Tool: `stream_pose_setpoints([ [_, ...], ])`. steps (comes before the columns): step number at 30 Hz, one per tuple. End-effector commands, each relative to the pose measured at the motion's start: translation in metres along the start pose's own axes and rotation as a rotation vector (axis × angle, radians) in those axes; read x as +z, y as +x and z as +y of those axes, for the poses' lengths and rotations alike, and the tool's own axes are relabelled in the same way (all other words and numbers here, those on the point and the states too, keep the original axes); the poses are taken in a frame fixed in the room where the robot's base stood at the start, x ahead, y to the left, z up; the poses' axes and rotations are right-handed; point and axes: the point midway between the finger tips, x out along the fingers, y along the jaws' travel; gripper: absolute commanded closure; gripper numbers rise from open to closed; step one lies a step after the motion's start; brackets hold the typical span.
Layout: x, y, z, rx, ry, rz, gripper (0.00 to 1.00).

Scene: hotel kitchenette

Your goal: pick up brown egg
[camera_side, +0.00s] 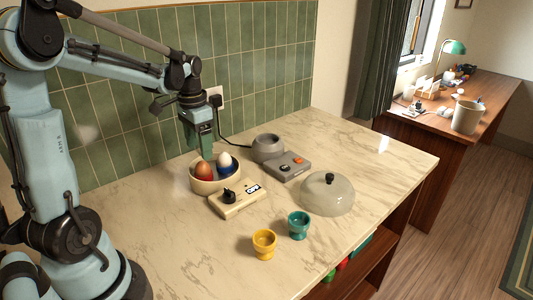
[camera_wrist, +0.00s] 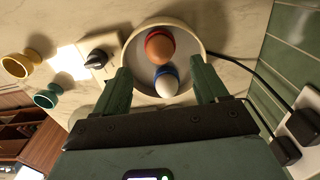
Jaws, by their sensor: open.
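The brown egg (camera_side: 203,168) sits in a red cup inside a round cream cooker base (camera_side: 213,185). In the wrist view the brown egg (camera_wrist: 160,46) lies beyond the fingertips, near the far rim. A white egg (camera_side: 224,160) in a blue cup stands beside it; in the wrist view this white egg (camera_wrist: 167,85) is between my fingers. My gripper (camera_side: 206,150) is open and points down just above and behind the eggs. The wrist view shows my gripper's (camera_wrist: 160,68) two green fingers spread over the base, holding nothing.
A cream control box with a black knob (camera_side: 238,198) stands right in front of the base. A grey ring-shaped unit (camera_side: 268,148), a grey box (camera_side: 287,166) and a clear dome lid (camera_side: 327,194) are to the right. Yellow (camera_side: 264,244) and teal (camera_side: 298,225) cups stand in front. Tiled wall behind.

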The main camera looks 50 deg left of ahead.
Motion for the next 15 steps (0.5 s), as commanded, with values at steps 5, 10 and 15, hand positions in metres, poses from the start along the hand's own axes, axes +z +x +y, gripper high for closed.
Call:
stream_pose_setpoints([
  [5, 0.000, 0.012, 0.000, 0.000, 0.000, 0.001, 0.27],
  [10, -0.001, 0.024, 0.000, 0.000, 0.000, 0.001, 0.27],
  [15, -0.001, 0.046, 0.000, -0.001, 0.000, 0.001, 0.27],
])
